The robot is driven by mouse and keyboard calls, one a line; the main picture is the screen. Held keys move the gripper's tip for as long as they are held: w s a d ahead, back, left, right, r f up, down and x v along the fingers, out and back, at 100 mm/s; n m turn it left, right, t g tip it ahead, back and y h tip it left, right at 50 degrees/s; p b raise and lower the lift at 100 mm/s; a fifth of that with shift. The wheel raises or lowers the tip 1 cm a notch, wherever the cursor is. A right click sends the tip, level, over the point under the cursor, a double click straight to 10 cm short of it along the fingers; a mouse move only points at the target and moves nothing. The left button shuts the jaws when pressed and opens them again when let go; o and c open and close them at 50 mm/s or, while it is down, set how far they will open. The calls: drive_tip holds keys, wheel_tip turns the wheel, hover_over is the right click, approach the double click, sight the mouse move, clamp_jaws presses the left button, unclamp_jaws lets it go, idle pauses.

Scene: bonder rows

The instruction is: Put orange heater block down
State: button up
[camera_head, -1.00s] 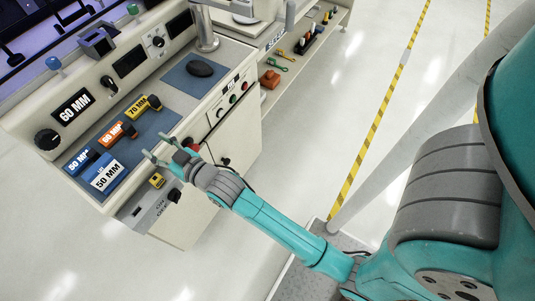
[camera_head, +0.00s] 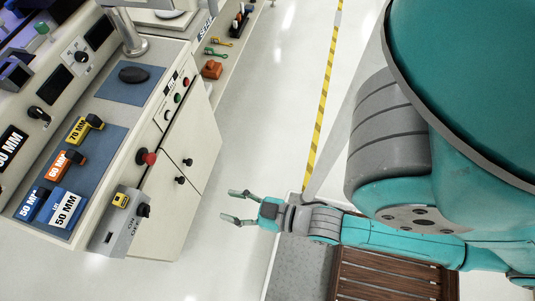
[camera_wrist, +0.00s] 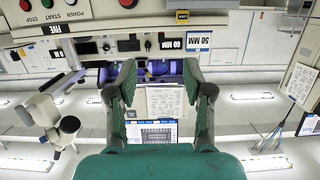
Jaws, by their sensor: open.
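The orange heater block (camera_head: 66,163), labelled 60 MM, rests on the blue mat (camera_head: 105,143) of the machine's console, between the yellow 70 MM block (camera_head: 83,127) and the blue 50 MM block (camera_head: 34,203). My gripper (camera_head: 229,206) is open and empty, out over the floor to the right of the console, well apart from the blocks. In the wrist view my gripper's two fingers (camera_wrist: 160,75) stand wide apart with nothing between them. I cannot make out the orange block in the wrist view.
A red knob (camera_head: 147,157) and a grey ON/OFF box (camera_head: 123,220) stick out from the console front. A low shelf behind holds an orange part (camera_head: 212,69). The floor between console and my gripper is clear.

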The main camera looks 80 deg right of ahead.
drive_tip(key=s+r+g, duration=0.1)
drive_tip(key=s+r, duration=0.3)
drive_tip(key=s, duration=0.5)
drive_tip(key=shift+s, duration=0.4)
